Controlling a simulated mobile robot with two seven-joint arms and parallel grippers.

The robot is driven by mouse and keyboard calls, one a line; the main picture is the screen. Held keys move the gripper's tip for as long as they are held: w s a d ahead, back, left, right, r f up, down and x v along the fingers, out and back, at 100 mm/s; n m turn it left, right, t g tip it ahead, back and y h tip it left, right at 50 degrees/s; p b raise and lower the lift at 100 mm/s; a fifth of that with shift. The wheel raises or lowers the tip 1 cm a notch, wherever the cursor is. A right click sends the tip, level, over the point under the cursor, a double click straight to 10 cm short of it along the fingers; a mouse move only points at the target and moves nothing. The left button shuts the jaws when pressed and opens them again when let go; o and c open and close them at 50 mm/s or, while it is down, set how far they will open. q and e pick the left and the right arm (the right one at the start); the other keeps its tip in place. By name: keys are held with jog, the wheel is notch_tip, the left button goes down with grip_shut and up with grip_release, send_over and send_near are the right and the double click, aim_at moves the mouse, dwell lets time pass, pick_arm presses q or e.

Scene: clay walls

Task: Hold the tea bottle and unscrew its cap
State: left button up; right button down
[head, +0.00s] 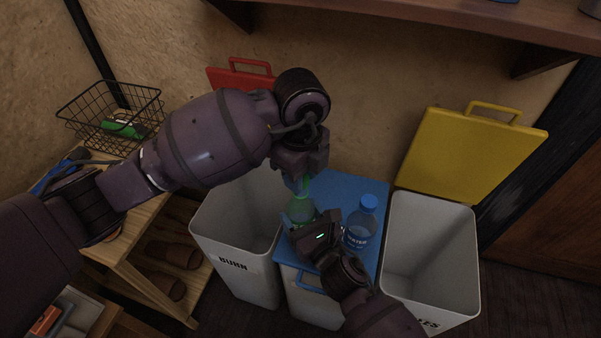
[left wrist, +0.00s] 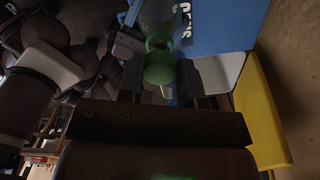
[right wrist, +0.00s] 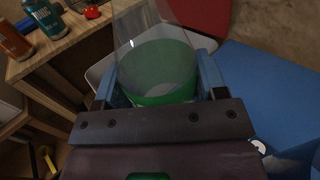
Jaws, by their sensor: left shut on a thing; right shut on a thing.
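The tea bottle (head: 301,210), clear with green parts, is upright above the blue lid of the middle bin. My right gripper (head: 300,222) is shut on its body; in the right wrist view the bottle (right wrist: 155,62) is between the blue-edged fingers. My left gripper (head: 298,185) is above it, shut on the green cap. In the left wrist view the cap (left wrist: 160,69) is between the fingers, with the bottle's neck (left wrist: 160,38) just beyond it. I cannot tell whether cap and neck still touch.
A water bottle (head: 361,226) stands on the blue lid (head: 350,190), close right of my right gripper. White bins stand left (head: 235,225) and right (head: 430,245). A yellow lid (head: 470,150) is raised. A wire basket (head: 110,115) is at left; a shelf (head: 440,18) hangs above.

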pick_arm(q)
jog(key=shift+r, duration=2.05)
pick_arm(e)
jog(key=shift+c, duration=0.5)
grip_release()
